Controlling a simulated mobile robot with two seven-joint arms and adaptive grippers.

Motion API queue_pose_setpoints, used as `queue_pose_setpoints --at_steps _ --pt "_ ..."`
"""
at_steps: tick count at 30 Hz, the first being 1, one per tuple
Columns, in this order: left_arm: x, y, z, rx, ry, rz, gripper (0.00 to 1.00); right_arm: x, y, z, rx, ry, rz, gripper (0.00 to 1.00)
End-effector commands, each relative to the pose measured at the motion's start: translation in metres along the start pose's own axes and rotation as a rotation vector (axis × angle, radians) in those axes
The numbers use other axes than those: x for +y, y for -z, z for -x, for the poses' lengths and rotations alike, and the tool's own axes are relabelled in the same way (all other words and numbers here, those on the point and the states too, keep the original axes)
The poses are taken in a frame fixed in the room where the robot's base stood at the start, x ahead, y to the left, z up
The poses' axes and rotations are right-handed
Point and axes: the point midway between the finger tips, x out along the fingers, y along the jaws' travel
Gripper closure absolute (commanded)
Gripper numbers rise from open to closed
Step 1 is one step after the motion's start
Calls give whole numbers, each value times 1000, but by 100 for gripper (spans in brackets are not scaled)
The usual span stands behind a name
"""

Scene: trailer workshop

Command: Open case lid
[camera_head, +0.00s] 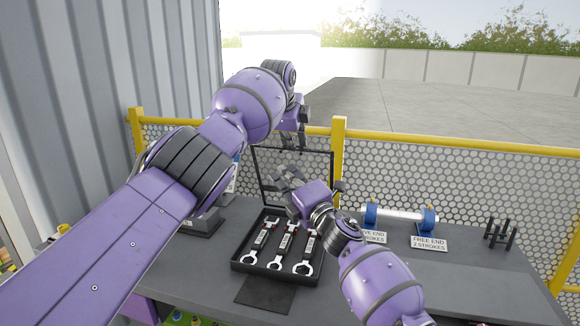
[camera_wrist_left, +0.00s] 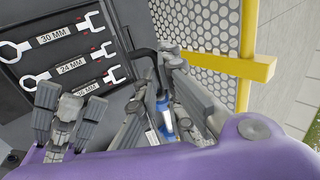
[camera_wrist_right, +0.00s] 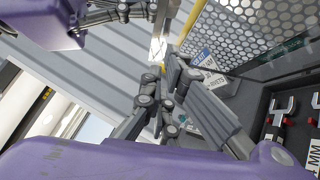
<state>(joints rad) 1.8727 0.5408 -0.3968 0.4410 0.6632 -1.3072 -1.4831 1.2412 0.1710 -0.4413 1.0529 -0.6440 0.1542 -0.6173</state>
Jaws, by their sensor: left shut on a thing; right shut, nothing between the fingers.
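The black case (camera_head: 272,273) lies on the workbench with several wrenches in it. Its lid (camera_head: 332,168), a dark-rimmed panel, stands raised at the back of the case, roughly upright. My left gripper (camera_head: 291,142) is at the lid's top edge, shut on the lid; the exact contact is small and partly hidden. My right gripper (camera_head: 284,178) is shut and empty, in front of the lid above the case, and covers part of both. The left wrist view shows the wrenches in the case (camera_wrist_left: 15,75). The right wrist view shows one side of the case (camera_wrist_right: 258,110).
A blue-ended roller (camera_head: 400,215) with label signs (camera_head: 429,243) and a dark peg rack (camera_head: 500,235) stand to the right. A yellow-railed mesh fence (camera_head: 460,190) runs behind the bench. A dark mat (camera_head: 265,294) lies in front of the case. The right front bench top is clear.

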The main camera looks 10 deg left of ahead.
Motion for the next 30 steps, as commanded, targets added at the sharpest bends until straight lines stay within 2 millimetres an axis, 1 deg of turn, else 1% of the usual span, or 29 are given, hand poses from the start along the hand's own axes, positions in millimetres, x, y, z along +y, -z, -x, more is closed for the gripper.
queue_pose_setpoints --at_steps 1,6,12,22,27,30 --pt "-3 0 4 0 7 -1 100 1 -9 -5 -5 1 2 100" --pt "-3 0 4 0 7 -2 100 1 -22 -17 -4 1 3 100" --pt "-3 0 4 0 7 -1 100 1 -26 -21 -3 1 1 100" --pt "-3 0 4 0 7 -1 100 1 -28 -22 -3 3 0 100" --pt "-3 1 3 1 5 -2 100 4 -38 -32 -4 36 -30 100" --pt "-1 2 2 2 0 -2 100 5 -41 -33 -8 43 -40 100"
